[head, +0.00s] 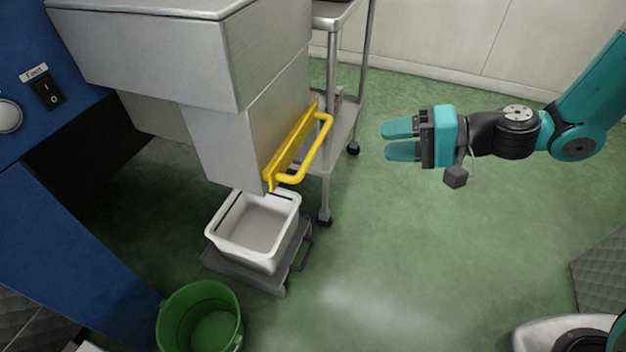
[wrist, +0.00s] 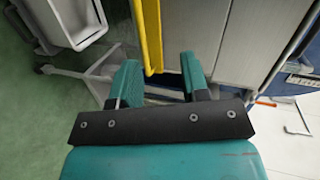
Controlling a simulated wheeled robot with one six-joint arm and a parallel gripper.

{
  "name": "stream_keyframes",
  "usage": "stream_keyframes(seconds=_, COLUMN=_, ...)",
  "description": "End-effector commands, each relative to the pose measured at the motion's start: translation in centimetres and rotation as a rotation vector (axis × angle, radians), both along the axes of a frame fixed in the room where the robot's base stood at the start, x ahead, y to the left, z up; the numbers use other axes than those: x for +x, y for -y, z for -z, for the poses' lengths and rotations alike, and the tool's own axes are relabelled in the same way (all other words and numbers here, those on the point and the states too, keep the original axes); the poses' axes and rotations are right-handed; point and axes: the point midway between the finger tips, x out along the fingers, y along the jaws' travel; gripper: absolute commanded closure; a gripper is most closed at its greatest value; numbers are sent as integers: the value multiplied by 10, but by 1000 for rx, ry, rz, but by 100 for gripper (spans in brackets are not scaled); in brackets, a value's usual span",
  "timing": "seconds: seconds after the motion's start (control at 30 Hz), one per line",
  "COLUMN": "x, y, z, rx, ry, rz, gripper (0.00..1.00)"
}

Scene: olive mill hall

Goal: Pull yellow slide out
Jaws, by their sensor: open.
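The yellow slide (head: 292,146) is a flat plate with a tubular bar handle, set at the lower right side of a grey metal chute (head: 225,120). My gripper (head: 388,141) is open and empty, to the right of the yellow handle and apart from it in the head view. In the wrist view the yellow handle (wrist: 151,38) comes down from the top edge, beyond the gap between my two teal fingers (wrist: 160,78). The handle's upper part is cut off there.
A white tub (head: 253,247) stands on a low grey dolly below the chute. A metal trolley (head: 331,110) stands just behind the slide. A green bucket (head: 200,318) is at the front left, beside a blue machine (head: 70,235). Green floor is clear at centre right.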

Motion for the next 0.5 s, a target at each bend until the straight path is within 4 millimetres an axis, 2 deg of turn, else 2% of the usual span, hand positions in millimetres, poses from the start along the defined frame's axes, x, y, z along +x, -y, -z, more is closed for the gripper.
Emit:
stream_keyframes(seconds=0.03, x=7, y=7, z=31, rx=37, ry=-20, rz=47, gripper=58)
stream_keyframes(seconds=0.13, x=17, y=16, z=51, rx=89, ry=-41, rz=113, gripper=58)
stream_keyframes(seconds=0.23, x=22, y=20, z=59, rx=114, ry=-51, rz=147, gripper=58)
stream_keyframes(seconds=0.33, x=26, y=15, z=61, rx=121, ry=-52, rz=154, gripper=58)
stream_keyframes(seconds=0.5, x=34, y=-13, z=67, rx=120, ry=-50, rz=147, gripper=58)
